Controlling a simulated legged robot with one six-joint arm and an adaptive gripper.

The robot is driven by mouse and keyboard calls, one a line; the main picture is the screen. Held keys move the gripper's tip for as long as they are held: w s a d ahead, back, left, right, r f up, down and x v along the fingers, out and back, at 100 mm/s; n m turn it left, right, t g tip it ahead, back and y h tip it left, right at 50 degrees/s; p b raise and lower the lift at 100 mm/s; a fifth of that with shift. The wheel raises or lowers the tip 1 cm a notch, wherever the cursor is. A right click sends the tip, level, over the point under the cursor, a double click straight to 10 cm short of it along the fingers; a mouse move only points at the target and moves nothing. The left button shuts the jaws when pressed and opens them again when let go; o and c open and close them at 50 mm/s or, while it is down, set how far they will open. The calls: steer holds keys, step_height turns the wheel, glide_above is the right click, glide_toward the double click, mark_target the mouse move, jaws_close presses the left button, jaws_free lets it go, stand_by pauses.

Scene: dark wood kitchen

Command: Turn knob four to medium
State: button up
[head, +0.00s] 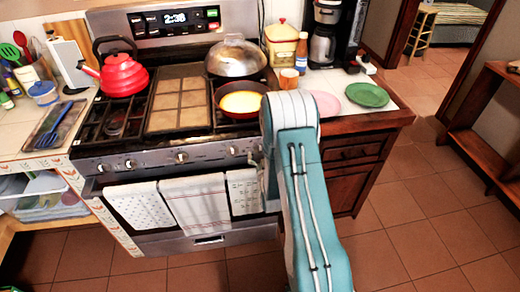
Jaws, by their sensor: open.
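The stove's front panel (207,153) carries a row of several silver knobs. From the left, the first (104,166), second (130,164) and third (181,157) show clearly. Another knob (233,151) sits right of these, just left of my arm. The panel's right end is partly covered by my arm. The knobs' markings are too small to read, so their settings cannot be told. My teal and white arm rises from the bottom and reaches to the right end of the stove front. My gripper cannot be made out; the arm hides that area.
A red kettle (122,76), a lidded pan (235,57) and a red pan with yellow contents (240,103) stand on the stove. Towels (193,203) hang on the oven handle below the knobs. Plates (367,95) lie on the right counter. The tiled floor (420,230) at right is clear.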

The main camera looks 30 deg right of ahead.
steer(key=shift+x, duration=1.25)
steer(key=c, duration=1.1)
